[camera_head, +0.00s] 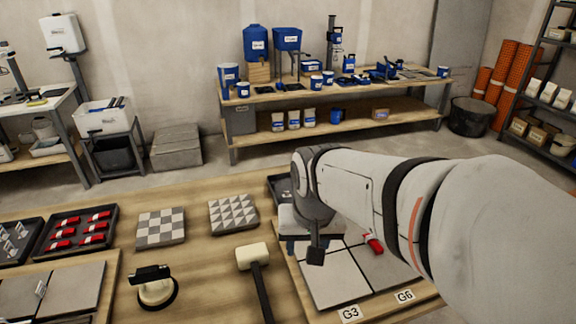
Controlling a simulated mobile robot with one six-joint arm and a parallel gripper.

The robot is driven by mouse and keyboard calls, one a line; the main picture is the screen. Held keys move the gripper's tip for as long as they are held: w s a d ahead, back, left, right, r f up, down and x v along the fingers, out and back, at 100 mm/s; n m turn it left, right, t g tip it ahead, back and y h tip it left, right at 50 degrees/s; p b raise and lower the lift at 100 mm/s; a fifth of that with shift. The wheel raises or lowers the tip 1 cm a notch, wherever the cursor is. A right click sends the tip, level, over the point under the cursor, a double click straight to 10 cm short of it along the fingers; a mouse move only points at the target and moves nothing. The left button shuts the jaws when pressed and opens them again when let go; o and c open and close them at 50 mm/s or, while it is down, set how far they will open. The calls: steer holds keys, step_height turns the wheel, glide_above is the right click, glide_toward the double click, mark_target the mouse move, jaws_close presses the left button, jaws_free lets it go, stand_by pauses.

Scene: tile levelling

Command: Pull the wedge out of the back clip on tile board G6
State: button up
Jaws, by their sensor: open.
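The tile board (333,278) at the lower right carries grey tiles and has the labels G3 (349,314) and G6 (404,296) on its front edge. A red wedge (373,244) lies on the seam between tiles, just right of my gripper. The clip it sits in is too small to make out. My gripper (303,252) is open above the left rear part of the tiles, apart from the red wedge. My arm and gripper hide the back of the board, so any back clip or other wedge there is out of sight.
A mallet (253,257) and a suction cup (155,288) lie left of the board. A tray of red wedges (56,250) and two patterned tile samples (161,228) (233,214) stand farther left. Behind is a bench (330,102) with blue containers, across open floor.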

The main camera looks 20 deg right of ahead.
steer(key=w+d+f+m, duration=0.4)
steer(key=w+m, duration=0.1)
steer(key=w, duration=0.2)
steer(key=w+d+f+m+g, duration=0.1)
steer(key=w+d+f+m, duration=0.3)
steer(key=w, duration=0.3)
steer(key=w+d+f+m+g+b, duration=0.1)
steer(key=w+d+f+m, duration=0.4)
steer(key=w, duration=0.3)
steer(key=shift+d+m, duration=0.5)
steer(key=shift+d, duration=0.25)
steer(key=shift+f, duration=3.85)
steer(key=shift+c, duration=0.4)
jaws_close()
